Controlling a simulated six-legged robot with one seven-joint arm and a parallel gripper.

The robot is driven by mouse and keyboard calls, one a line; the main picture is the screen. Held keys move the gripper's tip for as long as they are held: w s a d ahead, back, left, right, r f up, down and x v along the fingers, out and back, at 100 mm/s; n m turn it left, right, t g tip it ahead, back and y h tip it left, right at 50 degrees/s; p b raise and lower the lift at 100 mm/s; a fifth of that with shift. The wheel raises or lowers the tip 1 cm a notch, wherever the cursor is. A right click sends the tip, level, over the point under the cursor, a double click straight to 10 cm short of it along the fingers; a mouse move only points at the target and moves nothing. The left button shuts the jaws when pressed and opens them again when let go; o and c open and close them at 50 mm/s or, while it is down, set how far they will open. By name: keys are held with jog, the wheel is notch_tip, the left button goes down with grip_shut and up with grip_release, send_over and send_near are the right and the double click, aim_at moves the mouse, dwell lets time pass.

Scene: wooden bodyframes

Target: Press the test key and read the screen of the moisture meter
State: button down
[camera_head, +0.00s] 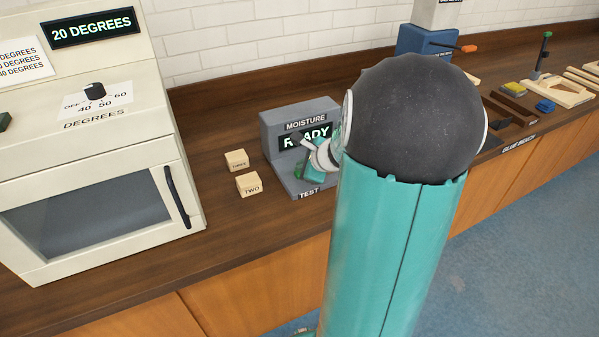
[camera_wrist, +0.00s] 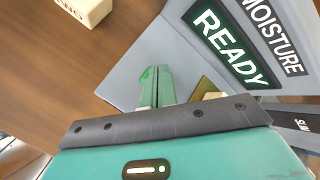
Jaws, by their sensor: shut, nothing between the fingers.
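The moisture meter (camera_head: 289,123) is a grey block on the counter with a dark screen that reads READY. The READY screen (camera_wrist: 228,45) is also large in the wrist view. A TEST label (camera_head: 309,193) is on the front edge of its base. My gripper (camera_head: 303,172) is low over the base in front of the screen, fingers pointing down. In the wrist view my gripper (camera_wrist: 157,72) has its teal fingers together with nothing between them. A bright green patch shows at the fingertips; the test key is mostly hidden there, and I cannot tell whether they touch it.
Two small wooden blocks, one marked TWO (camera_head: 249,184) and another (camera_head: 237,160), stand left of the meter. A cream oven (camera_head: 150,150) reading 20 DEGREES is further left. A blue device (camera_head: 412,40) and the glue bench's wooden parts (camera_head: 555,92) are right. My arm hides the counter between.

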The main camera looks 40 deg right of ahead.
jog(key=shift+f, duration=0.5)
dwell(0.8)
jog(key=shift+r, duration=0.95)
jog(key=shift+r, duration=2.5)
